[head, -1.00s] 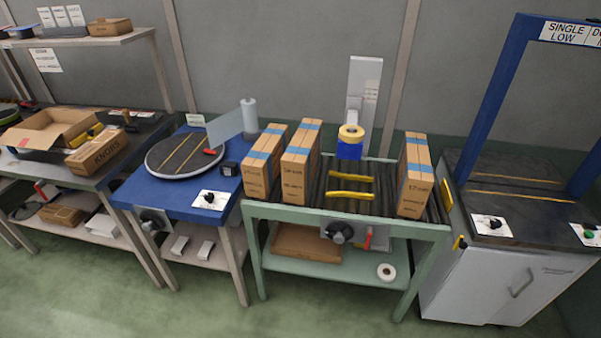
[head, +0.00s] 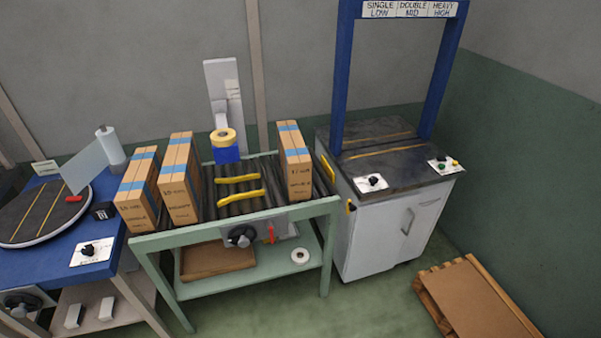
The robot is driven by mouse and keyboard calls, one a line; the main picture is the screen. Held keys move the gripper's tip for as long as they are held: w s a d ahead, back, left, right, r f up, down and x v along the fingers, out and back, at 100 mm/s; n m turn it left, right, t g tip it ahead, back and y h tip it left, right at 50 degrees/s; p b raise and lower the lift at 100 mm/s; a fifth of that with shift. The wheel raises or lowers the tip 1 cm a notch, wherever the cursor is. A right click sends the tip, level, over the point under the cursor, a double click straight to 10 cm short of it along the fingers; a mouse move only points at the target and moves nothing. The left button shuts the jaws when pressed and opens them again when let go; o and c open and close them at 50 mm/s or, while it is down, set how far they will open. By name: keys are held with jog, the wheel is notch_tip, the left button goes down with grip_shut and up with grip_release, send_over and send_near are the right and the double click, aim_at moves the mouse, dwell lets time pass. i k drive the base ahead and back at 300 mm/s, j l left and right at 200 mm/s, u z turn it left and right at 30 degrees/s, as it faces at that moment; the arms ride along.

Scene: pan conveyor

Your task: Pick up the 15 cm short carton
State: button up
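Three tall brown cartons with blue tape on top stand upright on the roller conveyor (head: 262,207): a left carton (head: 138,195), a middle carton (head: 181,185) and a right carton (head: 295,165). The left and middle ones stand close together at the left end; the right one stands apart near the right end. Printed sizes on their front faces are too small to read surely, so I cannot tell which is the 15 cm short carton. My gripper is not in view.
A blue turntable bench (head: 100,225) is at left. A white cabinet (head: 385,235) with a blue arch (head: 441,75) is at right. A pallet (head: 470,300) lies on the floor.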

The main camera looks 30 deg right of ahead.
aim_at(138, 198)
jog(key=i+j+u, duration=0.1)
jog(key=j, duration=0.3)
jog(key=i+j+u, duration=0.1)
jog(key=j, duration=0.3)
jog(key=i+j+u, duration=0.15)
jog(key=j, duration=0.2)
jog(key=i+j+u, duration=0.1)
jog(key=j, duration=0.25)
jog(key=i+j+u, duration=0.1)
jog(key=i+j, duration=0.15)
jog(key=j, duration=0.1)
